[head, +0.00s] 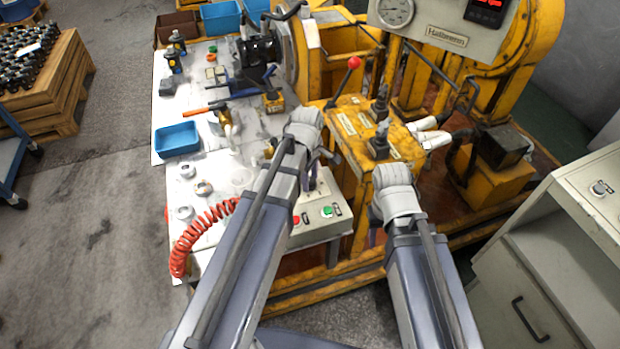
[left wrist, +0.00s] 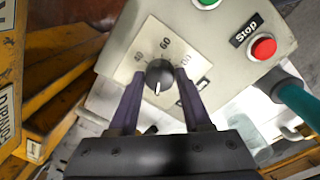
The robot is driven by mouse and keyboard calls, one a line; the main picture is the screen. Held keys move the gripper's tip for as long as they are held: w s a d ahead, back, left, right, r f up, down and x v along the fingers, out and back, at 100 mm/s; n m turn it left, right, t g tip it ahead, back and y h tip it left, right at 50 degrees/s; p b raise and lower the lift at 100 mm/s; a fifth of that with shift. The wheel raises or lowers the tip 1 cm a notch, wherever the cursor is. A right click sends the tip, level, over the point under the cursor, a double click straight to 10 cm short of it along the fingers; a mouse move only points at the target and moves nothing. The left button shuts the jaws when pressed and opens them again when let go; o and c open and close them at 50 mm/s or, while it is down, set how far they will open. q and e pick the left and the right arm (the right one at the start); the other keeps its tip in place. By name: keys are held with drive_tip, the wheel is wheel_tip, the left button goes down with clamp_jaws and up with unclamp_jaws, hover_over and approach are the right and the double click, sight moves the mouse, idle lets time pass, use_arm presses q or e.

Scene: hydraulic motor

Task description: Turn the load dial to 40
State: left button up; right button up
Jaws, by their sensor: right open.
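The load dial (left wrist: 159,74) is a black round knob on a pale plate of the control box, seen in the left wrist view. Its white mark points toward the bottom of the picture, away from the printed 40 and 60. My left gripper (left wrist: 160,76) has its two purple fingers on either side of the knob, with narrow gaps. In the head view my left gripper (head: 312,172) reaches down over the control box (head: 318,228) and largely hides the dial. My right gripper (head: 393,178) is over the yellow machine's front, its fingers hidden.
The box carries a green button (left wrist: 207,3) and a red stop button (left wrist: 263,47). A red-knobbed lever (head: 354,62) and black valve fittings (head: 379,140) stand on the yellow machine. A red coiled hose (head: 190,240) lies on the white table's near edge. A grey cabinet (head: 560,260) stands right.

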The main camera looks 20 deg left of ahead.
use_arm(q)
clamp_jaws()
drive_tip(key=shift+m, duration=0.3)
drive_tip(key=m, duration=0.9)
drive_tip(key=shift+a, duration=0.1)
drive_tip(key=m, duration=0.7)
drive_tip(key=shift+w+m+g, duration=0.1)
drive_tip(key=shift+m+g, duration=0.2)
drive_tip(key=shift+g, duration=0.1)
drive_tip(key=m, duration=0.6)
drive_tip(key=shift+m, duration=0.4)
